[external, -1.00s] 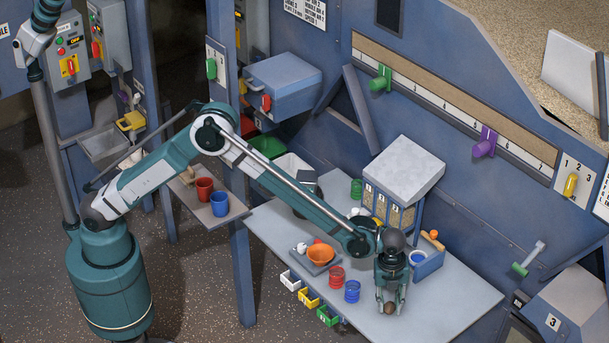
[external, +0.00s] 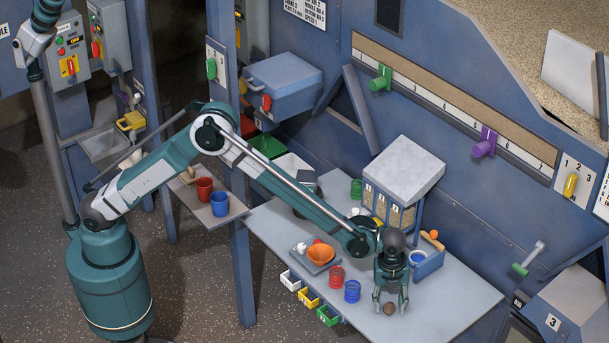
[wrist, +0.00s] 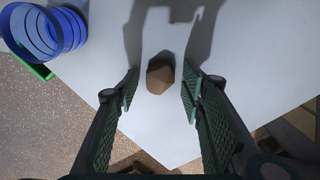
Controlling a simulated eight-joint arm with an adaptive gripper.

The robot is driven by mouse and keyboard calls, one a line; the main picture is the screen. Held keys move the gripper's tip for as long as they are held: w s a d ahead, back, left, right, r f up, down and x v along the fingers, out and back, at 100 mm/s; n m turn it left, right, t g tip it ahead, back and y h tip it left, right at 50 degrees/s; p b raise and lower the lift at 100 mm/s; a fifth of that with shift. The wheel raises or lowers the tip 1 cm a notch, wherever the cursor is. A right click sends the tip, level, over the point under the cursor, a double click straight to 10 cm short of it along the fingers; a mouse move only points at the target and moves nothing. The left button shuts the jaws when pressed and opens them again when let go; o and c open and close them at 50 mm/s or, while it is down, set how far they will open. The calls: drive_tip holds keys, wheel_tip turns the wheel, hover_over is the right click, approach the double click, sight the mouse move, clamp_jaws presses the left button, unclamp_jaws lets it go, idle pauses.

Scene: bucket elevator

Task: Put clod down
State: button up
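The clod (external: 389,309) is a small brown lump on the grey table (external: 455,296), near its front edge. In the wrist view the clod (wrist: 160,75) lies between and a little beyond my fingertips, with a gap on each side. My gripper (external: 390,305) points down over it with its fingers spread. In the wrist view my gripper (wrist: 160,95) is open and holds nothing. The clod appears to rest on the table surface.
A blue ringed cup (external: 352,291) and a red one (external: 336,276) stand left of my gripper. The table to the right is clear.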

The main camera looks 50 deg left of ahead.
sight(387, 305)
wheel_tip(387, 305, up, 12)
drive_tip(key=p, duration=0.1)
drive_tip(key=shift+s+a, duration=0.2)
drive_tip(key=shift+s, duration=0.1)
idle(0.7)
